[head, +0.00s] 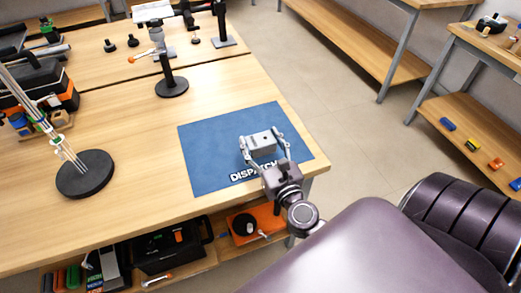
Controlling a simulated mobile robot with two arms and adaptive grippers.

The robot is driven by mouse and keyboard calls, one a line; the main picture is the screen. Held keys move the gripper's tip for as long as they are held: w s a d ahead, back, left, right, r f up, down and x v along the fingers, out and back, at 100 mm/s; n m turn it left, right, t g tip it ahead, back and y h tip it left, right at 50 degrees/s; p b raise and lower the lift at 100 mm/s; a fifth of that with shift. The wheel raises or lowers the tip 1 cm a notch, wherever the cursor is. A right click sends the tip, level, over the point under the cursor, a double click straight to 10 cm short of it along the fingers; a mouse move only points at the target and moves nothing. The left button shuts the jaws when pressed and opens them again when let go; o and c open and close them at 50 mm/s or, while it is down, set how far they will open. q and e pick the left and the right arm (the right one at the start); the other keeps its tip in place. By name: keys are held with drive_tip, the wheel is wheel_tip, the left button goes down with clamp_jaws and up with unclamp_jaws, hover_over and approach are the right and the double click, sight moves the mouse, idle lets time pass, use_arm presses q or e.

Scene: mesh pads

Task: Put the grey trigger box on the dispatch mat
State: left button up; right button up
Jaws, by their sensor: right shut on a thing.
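The grey trigger box (262,141) is a small light grey block between the fingers of my right gripper (264,146). The gripper is shut on it. The box shows over the blue dispatch mat (205,155), near the mat's middle right. I cannot tell whether it touches the mat or is held just above it. The white lettering on the mat is partly hidden by my gripper. My left gripper is not in view.
A round black base (85,176) with upright rods stands left on the table (130,195). A black stand (173,86) is behind the mat. Boxes sit on the shelf below. The table's right edge is close to the mat, with open floor (345,120) beyond.

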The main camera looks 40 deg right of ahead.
sight(261, 151)
wheel_tip(261, 151, down, 4)
drive_tip(key=shift+f+b, duration=0.1)
drive_tip(key=shift+b, duration=0.95)
drive_tip(key=o, duration=1.4)
drive_tip(key=shift+f, duration=0.15)
